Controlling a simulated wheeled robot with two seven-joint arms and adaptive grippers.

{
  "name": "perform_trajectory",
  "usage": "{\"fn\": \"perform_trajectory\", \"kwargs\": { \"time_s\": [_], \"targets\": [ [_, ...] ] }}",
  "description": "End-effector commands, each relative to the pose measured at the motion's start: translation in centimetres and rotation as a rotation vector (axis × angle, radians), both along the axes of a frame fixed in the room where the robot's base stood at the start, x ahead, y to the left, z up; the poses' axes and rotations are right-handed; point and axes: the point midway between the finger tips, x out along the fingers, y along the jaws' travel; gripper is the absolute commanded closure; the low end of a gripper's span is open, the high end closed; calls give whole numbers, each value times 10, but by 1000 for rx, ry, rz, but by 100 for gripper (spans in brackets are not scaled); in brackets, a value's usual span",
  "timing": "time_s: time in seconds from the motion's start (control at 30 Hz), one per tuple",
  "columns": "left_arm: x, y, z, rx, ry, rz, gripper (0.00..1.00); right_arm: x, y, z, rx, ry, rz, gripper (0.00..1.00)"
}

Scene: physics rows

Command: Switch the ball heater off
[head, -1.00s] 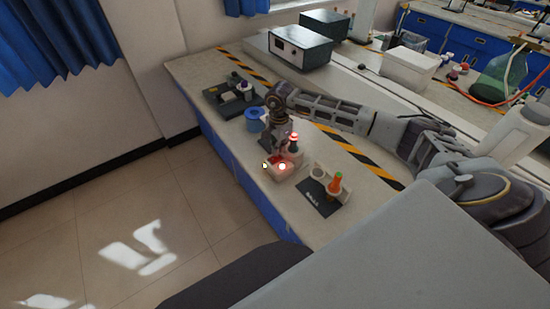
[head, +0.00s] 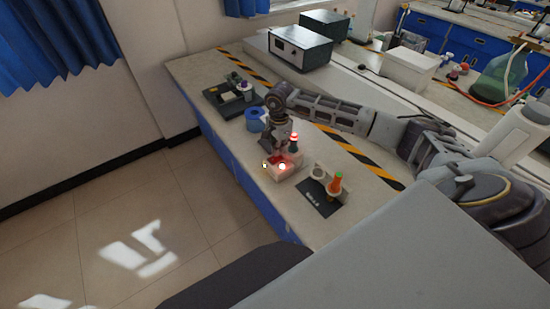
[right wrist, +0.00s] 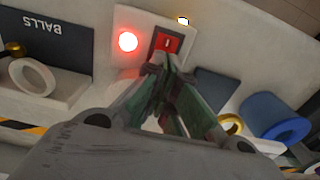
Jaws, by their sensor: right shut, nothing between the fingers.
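The ball heater is a small white box (head: 288,174) near the bench's front edge in the head view. Its round lamp glows red in the right wrist view (right wrist: 127,41). Beside the lamp is a red rocker switch (right wrist: 168,43) in a dark frame. My right gripper (head: 275,155) points down at the heater and is shut and empty. In the right wrist view its fingertips (right wrist: 155,69) are just beside the switch's lower edge; I cannot tell whether they touch it. They hide part of the switch frame. My left gripper is not in view.
A dark plate marked BALLS (right wrist: 45,42) lies beside the heater, with a white ring (right wrist: 33,76) nearby. An orange-handled object (head: 335,184) stands at its right. A blue ring-shaped thing (head: 257,119) and a dark stand (head: 222,101) are to the left.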

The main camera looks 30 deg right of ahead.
Motion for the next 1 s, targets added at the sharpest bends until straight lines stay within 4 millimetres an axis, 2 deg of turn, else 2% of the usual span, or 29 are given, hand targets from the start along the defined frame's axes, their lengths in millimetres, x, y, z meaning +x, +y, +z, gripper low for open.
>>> {"fn": "perform_trajectory", "kwargs": {
  "time_s": [1.0],
  "targets": [
    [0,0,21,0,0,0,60,0,0,45,0,-1,0,100]
  ]
}}
